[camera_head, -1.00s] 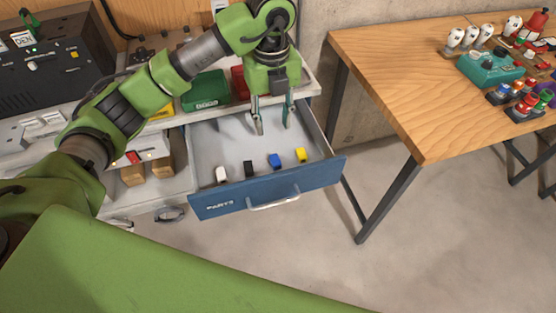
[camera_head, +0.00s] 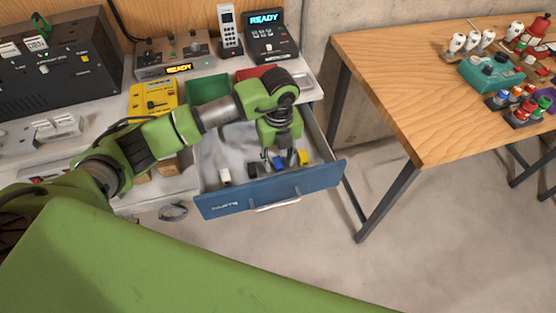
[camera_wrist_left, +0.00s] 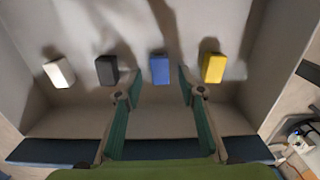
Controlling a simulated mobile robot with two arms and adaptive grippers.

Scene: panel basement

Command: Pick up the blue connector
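The blue connector (camera_head: 278,163) lies in the open drawer (camera_head: 315,180), third from the left in a row of small blocks. It shows whole in the left wrist view (camera_wrist_left: 159,69), lying flat on the drawer floor. My left gripper (camera_head: 277,159) is lowered into the drawer over it. In the left wrist view my left gripper (camera_wrist_left: 158,86) is open, with one finger on each side of the blue connector and gaps showing between. Nothing is held. In the head view the fingers partly cover the blue connector. My right gripper is not in view.
A white block (camera_head: 225,176) and a black block (camera_head: 251,171) lie left of the blue connector, a yellow block (camera_head: 303,157) close on its right. The drawer front has a handle (camera_head: 277,205). A wooden table (camera_head: 400,90) stands at right.

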